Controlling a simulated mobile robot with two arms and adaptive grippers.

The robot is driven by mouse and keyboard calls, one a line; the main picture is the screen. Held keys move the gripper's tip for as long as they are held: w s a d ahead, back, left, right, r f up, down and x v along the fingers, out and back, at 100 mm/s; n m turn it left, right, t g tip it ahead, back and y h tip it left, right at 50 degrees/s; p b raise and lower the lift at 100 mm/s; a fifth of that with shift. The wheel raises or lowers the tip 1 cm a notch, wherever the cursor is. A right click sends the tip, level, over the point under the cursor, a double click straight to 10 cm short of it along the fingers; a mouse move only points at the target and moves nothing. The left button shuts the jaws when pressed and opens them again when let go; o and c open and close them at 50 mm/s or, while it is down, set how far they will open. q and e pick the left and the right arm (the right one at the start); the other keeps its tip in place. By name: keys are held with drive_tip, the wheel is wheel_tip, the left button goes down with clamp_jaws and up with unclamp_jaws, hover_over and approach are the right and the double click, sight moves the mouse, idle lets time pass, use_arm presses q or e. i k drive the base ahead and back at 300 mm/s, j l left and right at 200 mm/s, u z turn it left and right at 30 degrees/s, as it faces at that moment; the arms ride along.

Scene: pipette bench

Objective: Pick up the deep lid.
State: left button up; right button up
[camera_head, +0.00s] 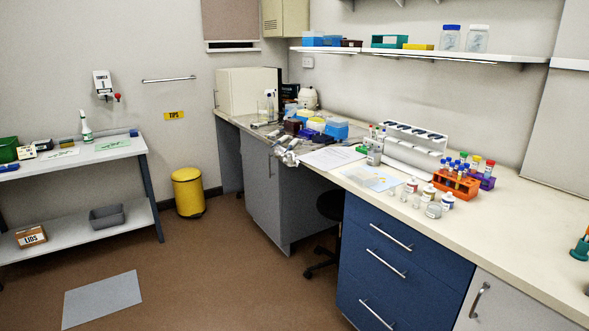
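I cannot tell for certain which thing is the deep lid. A small, clear, round dish or lid (433,210) lies on the bench near its front edge, by the white bottles. A clear, flat tray or lid (368,178) with a bluish rim lies farther left on the bench. Small clear pieces (403,196) lie between them, too small to make out. Neither of my grippers shows in the head view.
White bottles (429,193) and an orange tube rack (455,184) crowd the bench (530,228) beside the clear dish. A white pipette stand (412,148) is behind. Clutter fills the far end. A stool (328,205) stands under the bench; brown floor (200,270) is open at left.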

sight(362, 178)
drive_tip(key=i+j, duration=0.1)
drive_tip(key=i, duration=0.8)
drive_tip(key=i+j+z, duration=0.1)
drive_tip(key=i, duration=0.85)
drive_tip(key=i+j+z, duration=0.2)
drive_tip(key=i+z, duration=0.25)
drive_tip(key=i+j+z, duration=0.45)
drive_tip(key=i, duration=0.2)
drive_tip(key=i+j+z, duration=0.5)
drive_tip(key=k+j, duration=0.05)
